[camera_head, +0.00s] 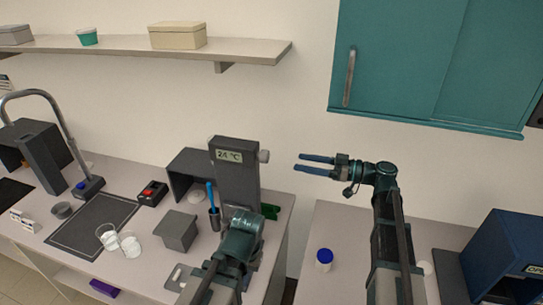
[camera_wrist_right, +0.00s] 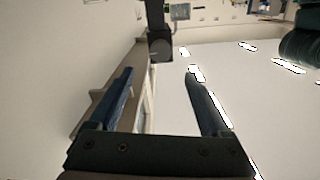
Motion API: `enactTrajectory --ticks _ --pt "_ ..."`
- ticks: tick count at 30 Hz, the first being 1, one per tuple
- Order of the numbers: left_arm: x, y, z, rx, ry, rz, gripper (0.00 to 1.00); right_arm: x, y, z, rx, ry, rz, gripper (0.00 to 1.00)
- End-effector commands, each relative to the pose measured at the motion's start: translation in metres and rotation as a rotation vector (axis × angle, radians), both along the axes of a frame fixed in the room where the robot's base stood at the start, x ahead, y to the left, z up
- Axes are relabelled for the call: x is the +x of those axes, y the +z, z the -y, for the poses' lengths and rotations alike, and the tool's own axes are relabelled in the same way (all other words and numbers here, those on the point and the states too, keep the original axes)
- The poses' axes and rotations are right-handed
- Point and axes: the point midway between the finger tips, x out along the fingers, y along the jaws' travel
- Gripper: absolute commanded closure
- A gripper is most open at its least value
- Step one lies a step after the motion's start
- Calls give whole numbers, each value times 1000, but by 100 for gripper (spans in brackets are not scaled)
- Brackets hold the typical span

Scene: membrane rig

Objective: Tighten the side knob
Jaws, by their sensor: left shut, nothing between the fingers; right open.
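The dark grey rig (camera_head: 236,182) stands upright on the left counter, with a display reading 24 °C. The side knob (camera_head: 264,156) is a small light-grey cylinder on the rig's upper right side. My right gripper (camera_head: 298,162) is open and empty, to the right of the knob. Its fingers point left toward the knob, with a gap between. In the right wrist view, a dark block with a round face (camera_wrist_right: 161,47) shows beyond the open fingers; I cannot tell if it is the knob.
A grey box (camera_head: 177,230), glass beakers (camera_head: 130,245) and a red-buttoned box (camera_head: 152,193) stand on the left counter. A gap separates it from the right counter (camera_head: 320,220), which holds a blue-capped jar (camera_head: 324,260). A teal cabinet (camera_head: 400,60) hangs above my right arm.

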Motion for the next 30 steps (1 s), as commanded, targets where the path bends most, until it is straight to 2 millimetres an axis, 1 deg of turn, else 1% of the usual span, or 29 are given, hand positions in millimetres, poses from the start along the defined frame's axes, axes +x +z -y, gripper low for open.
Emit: enactTrajectory --ticks 1,6,12,15,21,30 --pt "0 0 0 0 0 0 100 3 0 -11 0 5 0 19" --pt "0 0 0 0 0 0 100 14 0 -45 -1 5 -1 19" --pt "0 0 0 0 0 0 100 25 0 -78 -1 3 -1 19" --pt "0 0 0 0 0 0 100 29 0 -89 0 2 -1 19" --pt "0 0 0 0 0 0 100 33 0 -101 0 1 -1 19" --pt "0 0 0 0 0 0 100 33 0 -102 -1 0 -1 19"
